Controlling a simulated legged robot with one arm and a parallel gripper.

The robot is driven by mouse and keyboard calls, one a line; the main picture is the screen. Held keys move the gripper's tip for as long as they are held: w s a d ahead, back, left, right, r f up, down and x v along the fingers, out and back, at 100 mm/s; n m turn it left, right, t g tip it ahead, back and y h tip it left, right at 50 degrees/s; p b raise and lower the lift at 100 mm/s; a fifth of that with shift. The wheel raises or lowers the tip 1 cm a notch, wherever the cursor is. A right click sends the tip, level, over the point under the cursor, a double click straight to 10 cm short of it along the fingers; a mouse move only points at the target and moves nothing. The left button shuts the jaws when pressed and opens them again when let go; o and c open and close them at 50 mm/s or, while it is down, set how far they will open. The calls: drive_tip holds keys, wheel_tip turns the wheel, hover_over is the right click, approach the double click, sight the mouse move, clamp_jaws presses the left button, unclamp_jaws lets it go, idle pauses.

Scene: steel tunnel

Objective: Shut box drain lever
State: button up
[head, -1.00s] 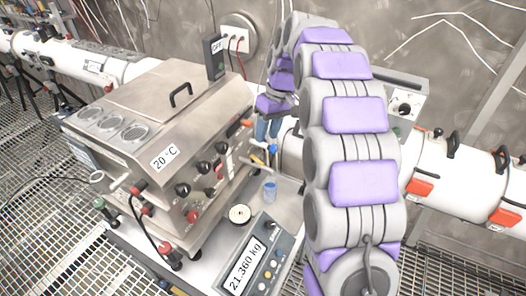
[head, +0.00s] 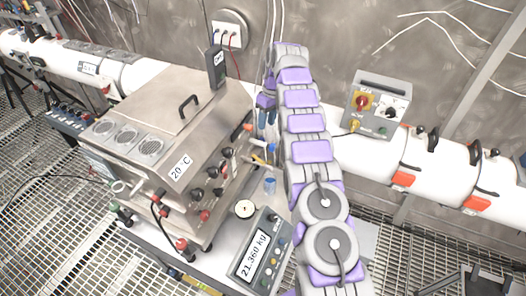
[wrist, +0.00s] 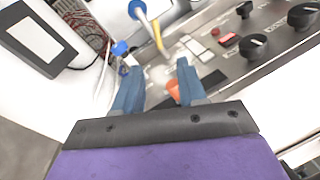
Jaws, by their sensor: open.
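The steel box (head: 185,128) with a "20 °C" label stands left of my arm in the head view. A small yellow lever (head: 258,160) sticks out low at its right end. In the wrist view a yellow lever (wrist: 158,38) with a blue and white fitting lies beyond my fingertips. I cannot tell for sure which part is the drain lever. My gripper (head: 267,119) hangs by the box's right end, and its blue fingers are apart in the wrist view (wrist: 158,67). An orange part (wrist: 173,90) shows between the fingers, apparently below them. No grasp is visible.
Several black knobs (wrist: 255,46) line the box's panel. A scale display (head: 257,257) and a small blue-capped vial (head: 270,186) stand in front of the box. A white pipe (head: 365,150) and a grey control box (head: 377,105) are behind and right of my arm. Metal grating lies around.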

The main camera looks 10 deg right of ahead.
drive_tip(key=shift+s+a+f+b, duration=0.25)
drive_tip(key=shift+a+f+b, duration=0.15)
drive_tip(key=shift+f+b, duration=2.2)
drive_tip(key=shift+s+a+f+b, duration=0.3)
drive_tip(key=shift+f+b, duration=1.35)
drive_tip(key=shift+f, duration=1.8)
drive_tip(key=shift+s+a+f+b, duration=0.15)
drive_tip(key=shift+a+f+b, duration=0.3)
drive_tip(key=shift+f+b, duration=2.15)
drive_tip(key=shift+f+p, duration=0.45)
drive_tip(key=shift+p, duration=0.05)
clamp_jaws()
